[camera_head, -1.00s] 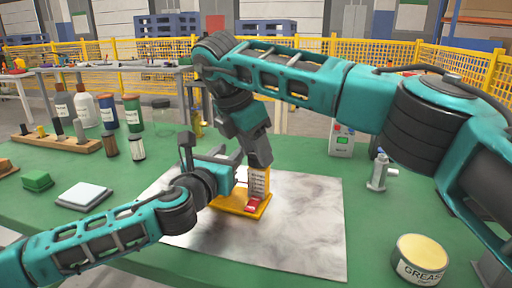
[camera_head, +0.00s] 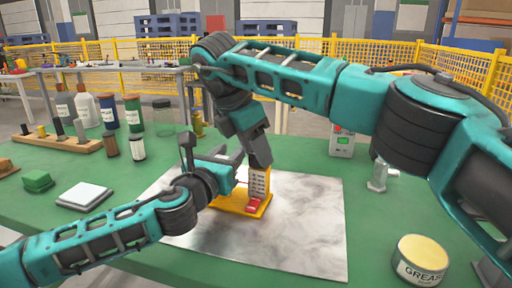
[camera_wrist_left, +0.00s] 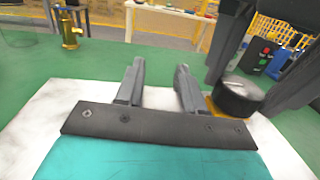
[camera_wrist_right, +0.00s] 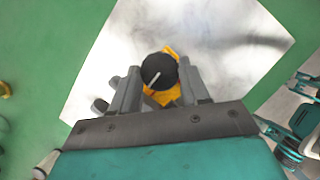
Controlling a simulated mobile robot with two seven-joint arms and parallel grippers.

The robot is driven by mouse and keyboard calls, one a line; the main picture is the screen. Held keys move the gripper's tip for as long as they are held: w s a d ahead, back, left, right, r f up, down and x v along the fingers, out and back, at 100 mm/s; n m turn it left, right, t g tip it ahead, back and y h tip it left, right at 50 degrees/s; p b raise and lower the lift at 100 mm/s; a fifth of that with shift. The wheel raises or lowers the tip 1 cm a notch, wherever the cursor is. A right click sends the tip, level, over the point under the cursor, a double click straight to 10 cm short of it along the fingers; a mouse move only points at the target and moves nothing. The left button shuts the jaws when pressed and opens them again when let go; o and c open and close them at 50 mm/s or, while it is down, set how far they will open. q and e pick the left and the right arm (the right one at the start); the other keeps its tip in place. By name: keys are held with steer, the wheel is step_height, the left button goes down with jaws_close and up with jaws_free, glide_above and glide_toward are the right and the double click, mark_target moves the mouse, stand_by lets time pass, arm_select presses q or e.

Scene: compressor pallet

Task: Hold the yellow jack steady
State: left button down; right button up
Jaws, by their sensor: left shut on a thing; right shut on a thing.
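The yellow jack (camera_head: 232,204) stands on the pale metal sheet in the middle of the bench, with a marked light plate and a red part (camera_head: 254,204) at its front. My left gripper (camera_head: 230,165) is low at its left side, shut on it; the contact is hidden. The left wrist view shows the two fingers (camera_wrist_left: 158,72) spaced apart, with a bit of yellow right of them. My right gripper (camera_head: 258,163) comes down from above. In the right wrist view its fingers (camera_wrist_right: 158,88) are shut on a black round knob (camera_wrist_right: 157,71) with a white line, above the yellow.
The metal sheet (camera_head: 310,235) is mostly clear in front and to the right. A grease tin (camera_head: 420,258) and a metal fitting (camera_head: 380,176) stand at the right.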

stand_by(0.4)
steer(key=o, duration=1.1)
steer(key=shift+c, duration=0.2)
steer(key=v, duration=1.2)
steer(key=shift+s+d, duration=0.1)
